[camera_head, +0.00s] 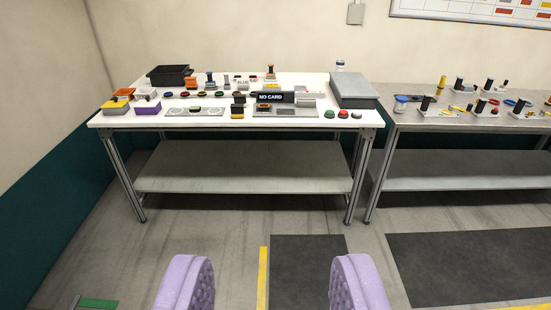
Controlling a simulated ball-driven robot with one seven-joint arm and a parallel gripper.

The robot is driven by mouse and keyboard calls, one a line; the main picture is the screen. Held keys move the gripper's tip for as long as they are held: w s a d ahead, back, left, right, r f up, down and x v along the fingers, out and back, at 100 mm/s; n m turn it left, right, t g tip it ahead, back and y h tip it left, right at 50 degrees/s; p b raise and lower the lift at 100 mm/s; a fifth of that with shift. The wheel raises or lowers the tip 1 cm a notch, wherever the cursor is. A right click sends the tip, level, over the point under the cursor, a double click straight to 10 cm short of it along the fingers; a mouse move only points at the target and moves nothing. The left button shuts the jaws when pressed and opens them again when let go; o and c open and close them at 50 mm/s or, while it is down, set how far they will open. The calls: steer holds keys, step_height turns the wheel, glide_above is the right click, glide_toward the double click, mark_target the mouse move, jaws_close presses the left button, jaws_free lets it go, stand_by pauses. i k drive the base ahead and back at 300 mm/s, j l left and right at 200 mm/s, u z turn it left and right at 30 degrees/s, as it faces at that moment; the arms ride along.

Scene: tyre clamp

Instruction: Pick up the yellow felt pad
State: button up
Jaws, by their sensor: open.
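A small yellow pad-like patch (116,105) shows at the left end of the white table (215,121), on or in a small pale holder. It is too small in the picture to tell whether it is felt. An orange one lies behind it and a purple one (148,104) to its right. My gripper (273,284) shows as two purple, ribbed fingers at the bottom of the view. The fingers are wide apart with only floor between them. My gripper is well short of the table and touches nothing.
The white table also carries a black bin (171,75), small coloured discs, a "NO CARD" device (287,97) and a grey box (353,88). A grey table (460,124) with spools stands to the right. The floor before the tables is clear, with dark mats (308,270).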

mark_target(236, 109)
steer(key=i+l+u, duration=0.15)
steer(key=i+l, duration=0.35)
steer(key=i+l+u, duration=0.15)
steer(key=i+l, duration=0.35)
steer(key=i+l+u, duration=0.2)
steer(key=i+l, duration=0.25)
steer(key=l, duration=0.2)
